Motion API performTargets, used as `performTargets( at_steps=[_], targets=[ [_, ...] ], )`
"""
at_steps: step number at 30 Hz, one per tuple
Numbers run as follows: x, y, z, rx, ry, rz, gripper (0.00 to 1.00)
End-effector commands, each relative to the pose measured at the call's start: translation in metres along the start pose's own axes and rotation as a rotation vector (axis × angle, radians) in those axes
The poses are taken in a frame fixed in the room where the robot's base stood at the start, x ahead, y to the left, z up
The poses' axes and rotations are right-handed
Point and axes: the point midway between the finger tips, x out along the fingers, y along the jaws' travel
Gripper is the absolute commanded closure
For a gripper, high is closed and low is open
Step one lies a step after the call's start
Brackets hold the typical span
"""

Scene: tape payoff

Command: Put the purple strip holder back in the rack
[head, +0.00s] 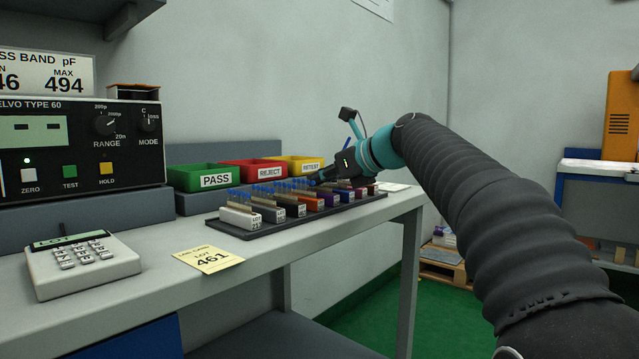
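The rack (262,231) is a long dark tray on the bench, holding a row of coloured strip holders with blue-tipped strips. A small purple strip holder (345,196) shows toward the rack's far end, among orange, reddish and dark ones. I cannot tell whether it is fully seated in the rack. My gripper (318,179) is low over the far half of the rack, reaching in from the right, close to the holders there. Its fingers are dark and small in this view. I cannot tell whether they are open or shut, or touching a holder.
Green PASS (203,178), red REJECT (254,171) and yellow RETEST (305,163) bins stand behind the rack. A meter (80,145) and keypad (82,262) are at left. A yellow lot card (208,259) lies before the rack. Bare bench lies along the front edge.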

Motion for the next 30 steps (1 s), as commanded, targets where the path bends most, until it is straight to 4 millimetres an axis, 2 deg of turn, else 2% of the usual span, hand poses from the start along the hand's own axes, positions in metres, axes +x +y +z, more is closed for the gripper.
performTargets(
  at_steps=[7,11,22,26,30],
  targets=[
    [0.0,0.0,-0.001,0.0,-0.001,0.0,1.0],
    [0.0,0.0,-0.001,0.0,-0.001,0.0,0.69],
    [-0.001,0.0,0.002,0.0,0.0,-0.001,0.69],
    [-0.017,0.0,0.003,0.0,-0.002,-0.002,0.69],
    [-0.043,-0.001,0.003,0.001,-0.001,-0.004,0.69]
  ],
)
